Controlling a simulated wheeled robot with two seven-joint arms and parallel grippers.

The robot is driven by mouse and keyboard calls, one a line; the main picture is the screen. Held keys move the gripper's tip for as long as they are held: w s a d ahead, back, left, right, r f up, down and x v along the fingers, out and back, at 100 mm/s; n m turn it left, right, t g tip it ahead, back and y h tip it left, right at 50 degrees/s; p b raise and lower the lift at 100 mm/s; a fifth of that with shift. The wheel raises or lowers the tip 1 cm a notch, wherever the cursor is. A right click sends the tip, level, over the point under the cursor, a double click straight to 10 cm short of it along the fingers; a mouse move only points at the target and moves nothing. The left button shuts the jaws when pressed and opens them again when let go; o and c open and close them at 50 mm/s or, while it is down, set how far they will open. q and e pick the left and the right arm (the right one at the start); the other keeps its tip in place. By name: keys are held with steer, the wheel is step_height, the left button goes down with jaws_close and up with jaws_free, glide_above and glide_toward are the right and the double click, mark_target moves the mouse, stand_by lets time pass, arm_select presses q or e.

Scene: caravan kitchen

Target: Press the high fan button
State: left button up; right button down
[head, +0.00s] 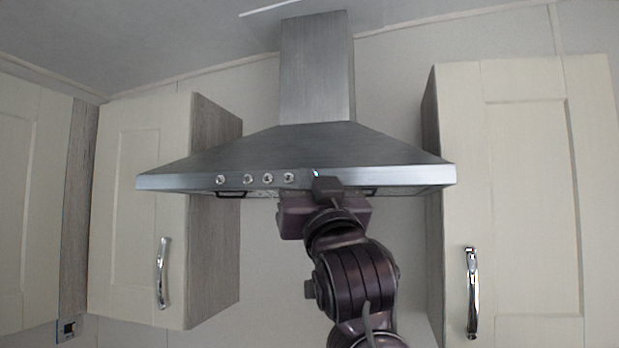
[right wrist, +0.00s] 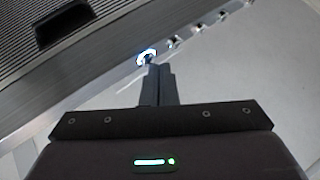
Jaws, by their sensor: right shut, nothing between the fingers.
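The steel range hood (head: 200,163) carries a row of small round buttons along its front edge. Several plain ones, such as this button (head: 289,178), sit left of my gripper. The button at the row's end (right wrist: 146,54) has a bright blue-white glow in the right wrist view; in the head view only a small bit of it shows above my gripper. No labels are readable, so I cannot tell which is high fan. My right gripper (head: 322,182) is shut and empty. Its fingertips (right wrist: 158,70) are right at the glowing button; contact is unclear. My left gripper is out of view.
Cream wall cabinets stand left (head: 140,200) and right (head: 540,200) of the hood, with metal handles. The hood's underside filter (right wrist: 40,60) shows in the right wrist view. The wall below the hood is clear around my right arm.

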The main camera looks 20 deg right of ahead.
steer(key=shift+s+a, duration=0.25)
steer(key=s+a+b, duration=0.3)
steer(key=s+b, duration=0.1)
steer(key=s, duration=0.1)
steer(key=shift+a, duration=0.15)
stand_by(0.3)
steer(key=shift+f, duration=0.1)
stand_by(0.3)
